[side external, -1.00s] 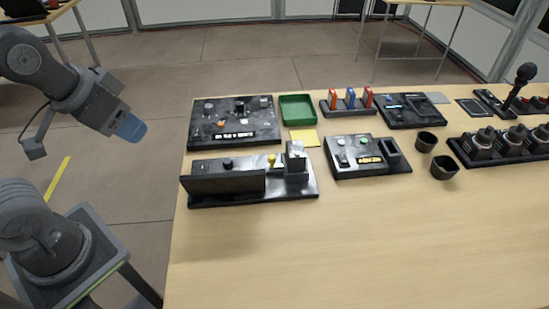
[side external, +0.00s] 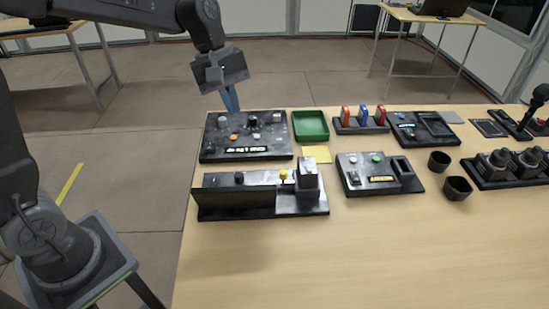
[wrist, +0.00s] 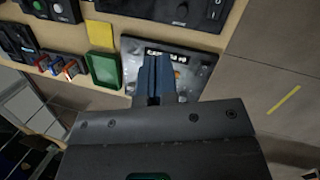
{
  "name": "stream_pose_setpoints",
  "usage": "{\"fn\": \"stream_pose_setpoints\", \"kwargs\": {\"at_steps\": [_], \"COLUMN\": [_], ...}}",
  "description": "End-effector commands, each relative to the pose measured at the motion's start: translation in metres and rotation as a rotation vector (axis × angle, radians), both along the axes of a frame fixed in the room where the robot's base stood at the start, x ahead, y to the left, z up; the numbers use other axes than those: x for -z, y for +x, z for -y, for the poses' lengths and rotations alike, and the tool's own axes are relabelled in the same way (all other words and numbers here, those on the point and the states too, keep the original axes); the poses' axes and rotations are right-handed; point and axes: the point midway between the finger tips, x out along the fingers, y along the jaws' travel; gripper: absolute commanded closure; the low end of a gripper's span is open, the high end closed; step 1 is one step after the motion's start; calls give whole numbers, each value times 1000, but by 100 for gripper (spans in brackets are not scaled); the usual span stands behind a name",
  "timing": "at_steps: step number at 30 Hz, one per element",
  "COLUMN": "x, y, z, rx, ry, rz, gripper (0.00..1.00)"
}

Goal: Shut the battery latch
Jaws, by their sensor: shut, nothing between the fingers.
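My gripper (side external: 231,99) is shut and empty, pointing down above the far left edge of the table. In the wrist view its blue fingers (wrist: 154,78) are together, in front of the back-left black panel (wrist: 190,72). That panel (side external: 246,148) carries several small knobs and a labelled strip. Nearer the front is a black unit (side external: 233,202) with an upright wall, a yellow knob and a grey block (side external: 308,182) at its right end. No part can be clearly identified as the battery latch, and its state cannot be told.
A green tray (side external: 311,126) and a yellow pad (side external: 316,154) lie right of the back-left panel. Red and blue clips stand in a rack (side external: 360,129). A button box (side external: 379,178) and two dark cups (side external: 439,161) are farther right. The table's front is clear.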

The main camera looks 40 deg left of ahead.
Motion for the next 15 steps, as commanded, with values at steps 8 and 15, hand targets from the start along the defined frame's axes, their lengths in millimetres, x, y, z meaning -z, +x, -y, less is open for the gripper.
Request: {"fn": "stream_pose_setpoints", "kwargs": {"at_steps": [8, 15], "x": [35, 44], "y": [47, 56], "z": [0, 0], "rx": [-248, -307], "ry": [-89, -106], "rz": [-181, -222], "gripper": [100, 100]}}
